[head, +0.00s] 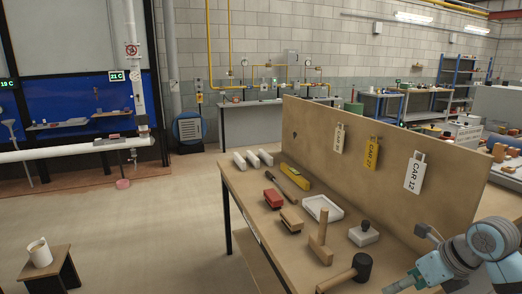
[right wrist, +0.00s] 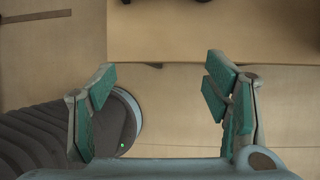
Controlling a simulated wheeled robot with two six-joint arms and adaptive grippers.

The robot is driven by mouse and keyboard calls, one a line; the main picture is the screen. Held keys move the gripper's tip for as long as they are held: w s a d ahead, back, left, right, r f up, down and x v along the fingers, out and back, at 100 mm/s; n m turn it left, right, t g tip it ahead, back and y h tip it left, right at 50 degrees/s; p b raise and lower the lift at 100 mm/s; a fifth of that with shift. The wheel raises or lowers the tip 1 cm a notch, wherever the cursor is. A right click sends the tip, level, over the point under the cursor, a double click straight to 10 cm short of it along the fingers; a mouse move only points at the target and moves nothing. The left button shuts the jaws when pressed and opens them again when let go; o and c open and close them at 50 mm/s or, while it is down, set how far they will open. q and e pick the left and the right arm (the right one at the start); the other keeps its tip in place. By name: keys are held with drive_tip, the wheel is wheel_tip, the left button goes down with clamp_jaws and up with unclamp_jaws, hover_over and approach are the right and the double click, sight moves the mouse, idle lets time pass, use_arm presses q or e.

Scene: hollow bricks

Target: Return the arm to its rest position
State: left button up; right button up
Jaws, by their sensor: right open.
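My right arm (head: 475,250) comes into the head view at the lower right corner, by the right end of the workbench (head: 250,206). In the right wrist view my right gripper (right wrist: 158,73) is open, its two green-padded fingers wide apart with nothing between them. Pale floor and a tan flat surface (right wrist: 220,30) show beyond the fingers. My left gripper is not in view.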

drive_tip(key=w+a+r+n+t+y, duration=0.1)
drive_tip(key=w+a+r+t+y, duration=0.15)
drive_tip(key=a+y, duration=0.9)
drive_tip(key=s+a+r+m+t+y, duration=0.1)
drive_tip(key=a+r+m+t, duration=0.35)
drive_tip(key=a+r, duration=0.35)
drive_tip(key=d+m+t+h, duration=1.05)
drive_tip(key=m+h, duration=0.25)
drive_tip(key=m, duration=0.7)
drive_tip(key=s+d+f+m+g+h, duration=0.35)
drive_tip(key=f+m, duration=0.25)
drive_tip(key=f, duration=0.2)
drive_tip(key=s+d+f+m+g+h, duration=0.2)
drive_tip(key=f+m+g+h, duration=0.25)
drive_tip(key=f, duration=0.35)
drive_tip(key=s+a+f+m+g+y, duration=0.2)
drive_tip(key=s+a+f+g+y, duration=0.15)
drive_tip(key=s+f+g, duration=0.45)
drive_tip(key=s+a+f+m+g+y, duration=0.2)
drive_tip(key=s+a+f+g, duration=0.15)
drive_tip(key=s+f, duration=0.8)
wheel_tip(320, 180, down, 17)
drive_tip(key=s+d, duration=0.1)
drive_tip(key=s, duration=0.1)
drive_tip(key=s+f+g, duration=0.1)
drive_tip(key=s+f, duration=1.1)
drive_tip(key=s, duration=0.2)
drive_tip(key=shift+d+m+g, duration=0.2)
drive_tip(key=shift+m+g, duration=0.2)
